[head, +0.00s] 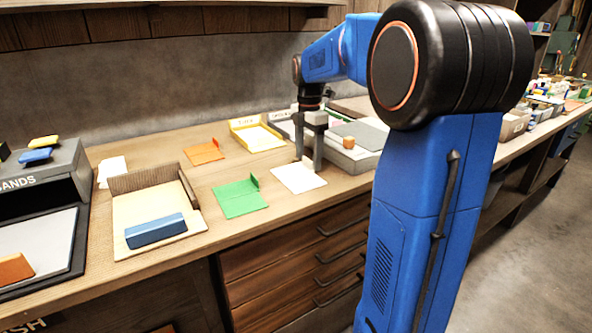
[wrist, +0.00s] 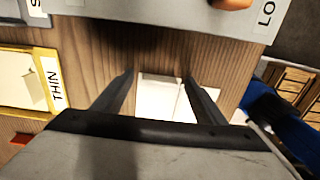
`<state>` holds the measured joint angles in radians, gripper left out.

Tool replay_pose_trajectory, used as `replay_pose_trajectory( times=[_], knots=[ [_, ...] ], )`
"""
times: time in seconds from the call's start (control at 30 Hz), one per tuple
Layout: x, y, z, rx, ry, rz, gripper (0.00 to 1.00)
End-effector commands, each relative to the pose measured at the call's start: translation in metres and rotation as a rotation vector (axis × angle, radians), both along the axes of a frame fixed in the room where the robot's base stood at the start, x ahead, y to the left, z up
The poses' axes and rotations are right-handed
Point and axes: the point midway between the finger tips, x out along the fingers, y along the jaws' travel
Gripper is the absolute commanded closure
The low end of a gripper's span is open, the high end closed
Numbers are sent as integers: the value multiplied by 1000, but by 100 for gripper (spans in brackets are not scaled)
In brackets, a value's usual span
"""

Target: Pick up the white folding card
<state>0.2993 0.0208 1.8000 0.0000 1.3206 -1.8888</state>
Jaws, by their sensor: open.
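The white folding card (head: 299,178) lies on the wooden bench near its front edge, right of the green folding card. My gripper (head: 309,161) points down at the card's back right part and hides some of it. In the wrist view the white card (wrist: 160,102) shows between the two fingers of my gripper (wrist: 158,75), with a crease line across it. The fingers are open, with a visible gap on the card's left side. I cannot tell whether either finger touches it.
A green folding card (head: 238,200) and an orange one (head: 205,152) stand nearby. A yellow-edged tray (head: 236,124) marked THIN is behind. A wooden board (head: 122,215) with a blue block (head: 155,230) is left.

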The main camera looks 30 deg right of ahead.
Motion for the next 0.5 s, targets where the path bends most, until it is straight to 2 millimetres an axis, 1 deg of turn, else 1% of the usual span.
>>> replay_pose_trajectory(
  times=[0.2, 0.27, 0.3, 0.37, 0.4, 0.5],
  knots=[
    [0, 0, -1, 0, 0, 0, 34],
    [0, 0, -1, 0, 0, 0, 49],
    [0, 0, 0, 0, 0, 0, 58],
    [0, 0, 0, 0, 0, 0, 73],
    [0, 0, 0, 0, 0, 0, 78],
    [0, 0, 0, 0, 0, 0, 78]
  ],
)
